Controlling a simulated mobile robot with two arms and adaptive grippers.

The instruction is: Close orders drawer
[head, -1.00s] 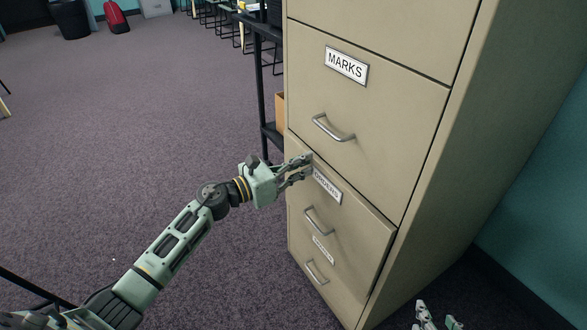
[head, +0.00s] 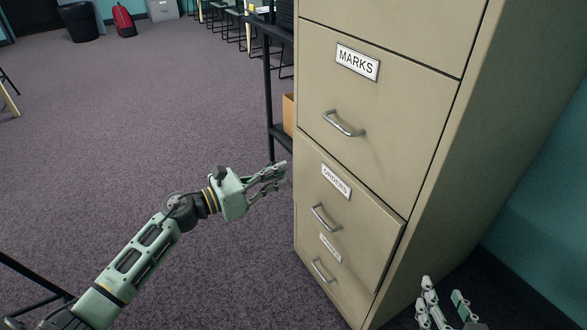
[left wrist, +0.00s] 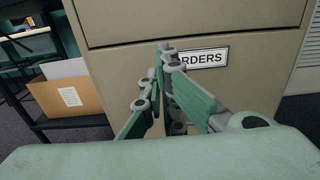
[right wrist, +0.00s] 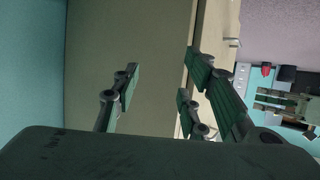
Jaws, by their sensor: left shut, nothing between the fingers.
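The orders drawer (head: 370,218) is in a beige filing cabinet, below the MARKS drawer, and has a silver handle (head: 326,217). In the head view its front seems to stand slightly proud of the cabinet, with a dark line along its right edge. My left gripper (head: 280,173) is shut and empty, just left of the drawer front and seemingly a little apart from it. In the left wrist view its fingers (left wrist: 165,62) cover the start of the orders label (left wrist: 206,57). My right gripper (head: 444,300) is low beside the cabinet's right side, with its fingers spread and empty (right wrist: 160,85).
The MARKS drawer (head: 392,105) above looks closed. Another labelled drawer (head: 345,278) is below. A black shelf (head: 268,85) with a cardboard box (left wrist: 72,92) stands left of the cabinet. The carpet (head: 130,130) to the left is open floor.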

